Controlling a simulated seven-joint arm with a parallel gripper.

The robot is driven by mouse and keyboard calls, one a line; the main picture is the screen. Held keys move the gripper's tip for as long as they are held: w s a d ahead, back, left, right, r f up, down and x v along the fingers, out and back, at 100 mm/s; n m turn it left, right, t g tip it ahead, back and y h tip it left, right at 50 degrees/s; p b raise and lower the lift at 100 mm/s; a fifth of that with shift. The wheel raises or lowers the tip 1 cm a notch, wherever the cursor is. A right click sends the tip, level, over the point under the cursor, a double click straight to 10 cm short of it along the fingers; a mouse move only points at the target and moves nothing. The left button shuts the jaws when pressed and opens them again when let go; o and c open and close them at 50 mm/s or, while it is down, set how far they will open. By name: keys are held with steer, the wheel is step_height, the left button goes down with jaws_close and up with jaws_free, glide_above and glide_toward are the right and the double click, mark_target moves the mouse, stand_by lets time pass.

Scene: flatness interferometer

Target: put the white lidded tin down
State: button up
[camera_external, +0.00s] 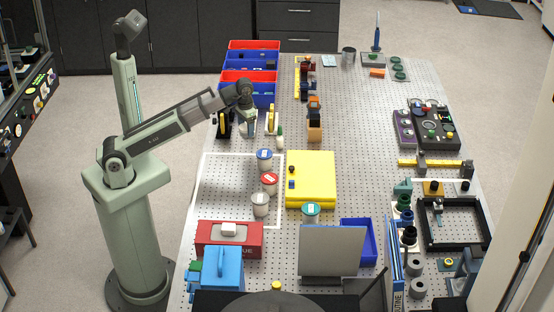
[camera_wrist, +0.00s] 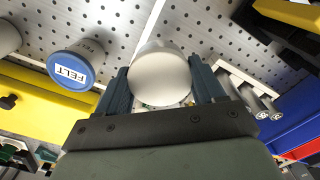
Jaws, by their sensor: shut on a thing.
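The white lidded tin (camera_wrist: 160,75) sits between the two dark fingers of my gripper (camera_wrist: 162,90) in the wrist view. My gripper is shut on it, and its pale round top faces the camera. In the external view my gripper (camera_external: 250,130) hangs over the back left of the perforated table, between two yellow-and-black items. There the held tin is hard to make out, and I cannot tell whether its base touches the table.
A blue-lidded tin (camera_external: 264,158) marked FELT stands near; it also shows in the wrist view (camera_wrist: 72,68). A red-lidded tin (camera_external: 269,183) and a pale tin (camera_external: 260,205) stand further forward. A yellow box (camera_external: 318,180) lies right. The white-outlined area's left part (camera_external: 222,190) is clear.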

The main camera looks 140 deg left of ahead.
steer(key=shift+r, duration=0.35)
steer(key=shift+w, duration=0.35)
steer(key=w+d+m, duration=0.3)
steer(key=w, duration=0.8)
steer(key=w+d+r+m, duration=0.1)
steer(key=w+d+m, duration=0.1)
steer(key=w, duration=1)
steer(key=w+d+m, duration=0.3)
steer(key=w+d, duration=0.2)
steer(key=w, duration=0.7)
steer(key=shift+w+d+r+m, duration=0.1)
steer(key=shift+r+m, duration=0.05)
steer(key=shift+m, duration=0.15)
steer(key=w+d+f+m, duration=0.1)
steer(key=w+d+m, duration=0.7)
steer(key=w+d, duration=2.15)
steer(key=shift+s+d+f, duration=0.2)
steer(key=shift+s+f, duration=0.1)
steer(key=shift+f, duration=1.35)
steer(key=shift+s+d+f, duration=0.25)
steer(key=shift+s+f, duration=0.05)
steer(key=shift+f, duration=1.4)
steer(key=shift+s+d+f, duration=0.2)
steer(key=shift+s+f, duration=0.1)
steer(key=shift+f, duration=1.35)
steer(key=shift+f, duration=0.15)
